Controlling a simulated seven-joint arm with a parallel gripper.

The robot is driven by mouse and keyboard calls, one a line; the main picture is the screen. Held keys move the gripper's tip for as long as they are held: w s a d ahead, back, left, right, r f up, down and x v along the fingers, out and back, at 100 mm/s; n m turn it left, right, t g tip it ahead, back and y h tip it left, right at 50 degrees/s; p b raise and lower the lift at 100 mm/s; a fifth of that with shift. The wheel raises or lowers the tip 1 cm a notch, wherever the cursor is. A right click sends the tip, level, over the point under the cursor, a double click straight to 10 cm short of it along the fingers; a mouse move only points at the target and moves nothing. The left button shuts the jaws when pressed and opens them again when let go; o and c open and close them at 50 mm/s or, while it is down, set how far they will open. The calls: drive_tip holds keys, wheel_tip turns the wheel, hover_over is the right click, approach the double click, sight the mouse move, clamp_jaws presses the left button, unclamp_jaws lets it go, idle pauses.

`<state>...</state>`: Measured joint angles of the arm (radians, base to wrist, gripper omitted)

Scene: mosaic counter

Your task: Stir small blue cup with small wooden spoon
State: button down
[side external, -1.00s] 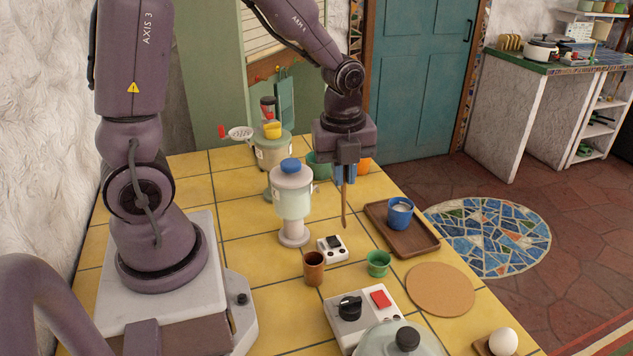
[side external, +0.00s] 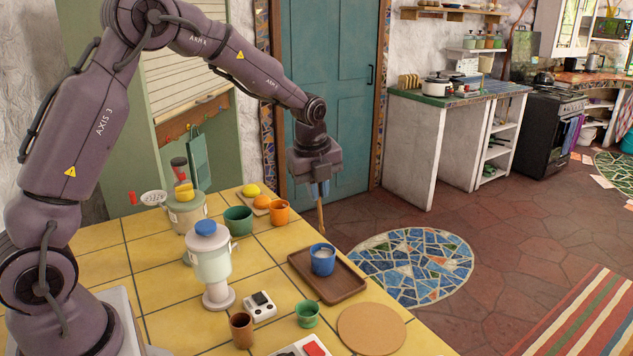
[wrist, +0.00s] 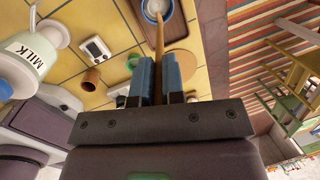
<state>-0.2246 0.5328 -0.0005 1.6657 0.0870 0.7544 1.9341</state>
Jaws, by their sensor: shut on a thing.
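The small blue cup (side external: 322,263) stands upright on the brown wooden tray (side external: 347,293), with something pale inside. My gripper (side external: 320,190) is above and behind the cup in the side view, pointing down. Its blue fingers are shut on the small wooden spoon (side external: 320,217), which hangs nearly upright. The spoon's lower end shows just above the cup's rim in the picture; depth is hard to judge. In the wrist view the spoon (wrist: 159,35) runs from between the fingers (wrist: 159,65) towards the cup (wrist: 157,9), which is cut off by the top edge.
A milk dispenser (side external: 211,266), a small white device (side external: 259,306), a brown cup (side external: 241,329), a green cup (side external: 307,315) and a round cork mat (side external: 371,329) surround the tray. A green bowl (side external: 238,220) and orange cup (side external: 280,212) stand behind. The counter's right edge is close.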

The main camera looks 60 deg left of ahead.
drive_tip(key=s+d+x, duration=0.1)
drive_tip(key=x, duration=0.7)
drive_tip(key=shift+a+f, duration=0.2)
drive_tip(key=shift+f, duration=0.15)
drive_tip(key=shift+d, duration=0.15)
drive_tip(key=shift+w+d, duration=0.1)
drive_tip(key=shift+a, duration=0.25)
idle(0.9)
